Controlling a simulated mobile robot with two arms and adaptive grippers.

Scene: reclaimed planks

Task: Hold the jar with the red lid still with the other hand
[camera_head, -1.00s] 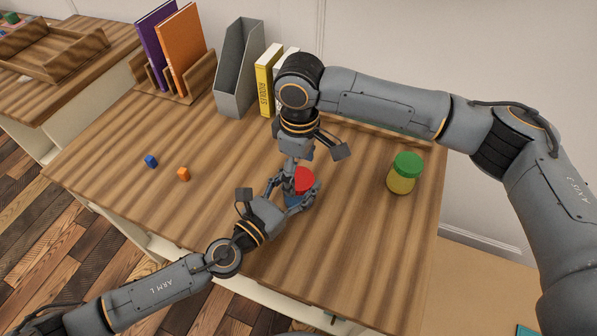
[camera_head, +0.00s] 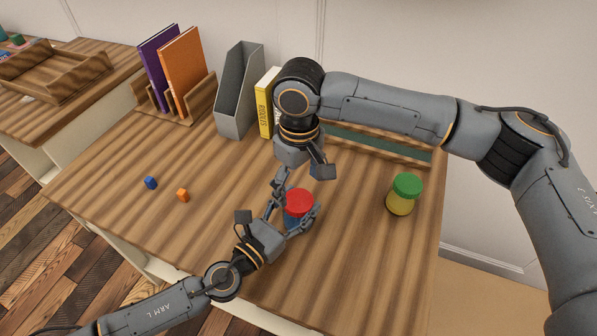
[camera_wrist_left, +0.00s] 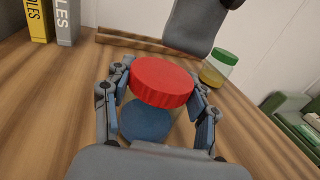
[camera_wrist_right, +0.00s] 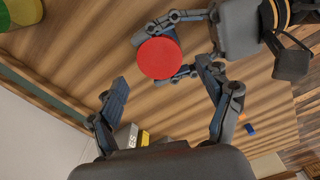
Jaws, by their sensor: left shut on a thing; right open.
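The jar with the red lid (camera_head: 299,203) stands on the desk between the fingers of my left gripper (camera_head: 290,222). In the left wrist view the red lid (camera_wrist_left: 162,80) sits on the jar above its blue contents (camera_wrist_left: 146,120). My left gripper is shut on the jar's sides, below the lid. My right gripper (camera_head: 300,176) is open and empty, above and just behind the jar. In the right wrist view the red lid (camera_wrist_right: 159,58) lies beyond the open fingers (camera_wrist_right: 168,100), apart from them.
A jar with a green lid (camera_head: 404,194) stands to the right on the desk. A blue cube (camera_head: 150,183) and an orange cube (camera_head: 183,195) lie to the left. Books, a grey file holder (camera_head: 238,90) and a yellow book (camera_head: 266,103) stand at the back.

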